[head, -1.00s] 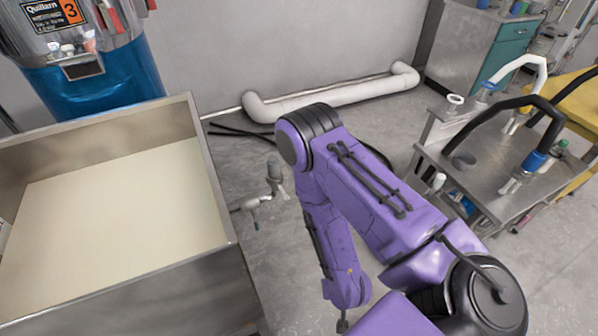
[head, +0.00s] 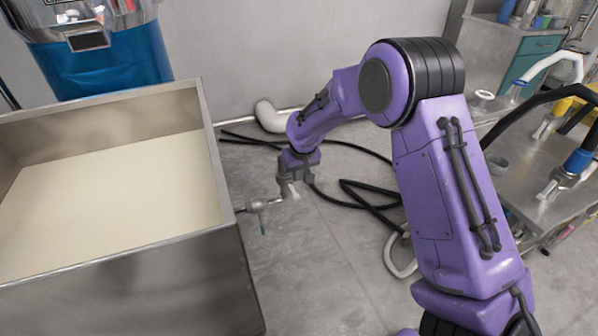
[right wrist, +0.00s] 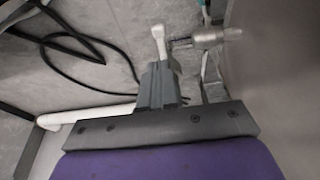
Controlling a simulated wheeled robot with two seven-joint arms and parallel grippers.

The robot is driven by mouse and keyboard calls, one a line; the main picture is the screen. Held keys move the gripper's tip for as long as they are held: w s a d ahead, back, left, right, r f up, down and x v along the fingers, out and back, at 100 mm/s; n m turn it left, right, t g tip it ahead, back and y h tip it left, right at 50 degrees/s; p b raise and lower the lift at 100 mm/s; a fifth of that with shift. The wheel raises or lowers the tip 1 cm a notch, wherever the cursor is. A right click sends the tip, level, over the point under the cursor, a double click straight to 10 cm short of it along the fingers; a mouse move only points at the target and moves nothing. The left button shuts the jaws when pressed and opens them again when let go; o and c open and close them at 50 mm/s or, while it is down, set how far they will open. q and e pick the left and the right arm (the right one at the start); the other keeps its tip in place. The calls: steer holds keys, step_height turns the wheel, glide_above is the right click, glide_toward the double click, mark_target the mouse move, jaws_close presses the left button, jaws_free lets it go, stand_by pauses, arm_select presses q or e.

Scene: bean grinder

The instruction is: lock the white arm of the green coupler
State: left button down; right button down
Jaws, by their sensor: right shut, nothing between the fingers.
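The coupler (head: 258,206) sticks out from the right side of the metal bin. A small green-teal part (head: 263,230) hangs below it. In the right wrist view the metal coupler (right wrist: 208,38) is at upper right, with a bit of green (right wrist: 204,3) at the top edge. A white arm (right wrist: 159,38) with a rounded end stands off to its left. My right gripper (head: 290,190) is shut and empty beside the coupler, at the white arm. In the right wrist view its fingers (right wrist: 162,72) overlap the arm's lower end; contact is unclear. My left gripper is not in view.
The metal bin (head: 232,170) fills the left side, with a blue machine (head: 110,65) behind it. Black hoses (head: 365,195) lie on the floor beyond my right gripper. A metal cart (head: 520,190) stands at right. The floor around the coupler is otherwise open.

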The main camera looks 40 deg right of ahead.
mark_target(295, 195)
steer(key=x, duration=0.2)
steer(key=b+x, duration=0.1)
steer(key=x, duration=0.2)
steer(key=s+x, duration=0.1)
steer(key=x, duration=0.1)
steer(key=shift+a+f, duration=0.15)
steer(key=shift+f, duration=0.3)
steer(key=shift+a, duration=0.1)
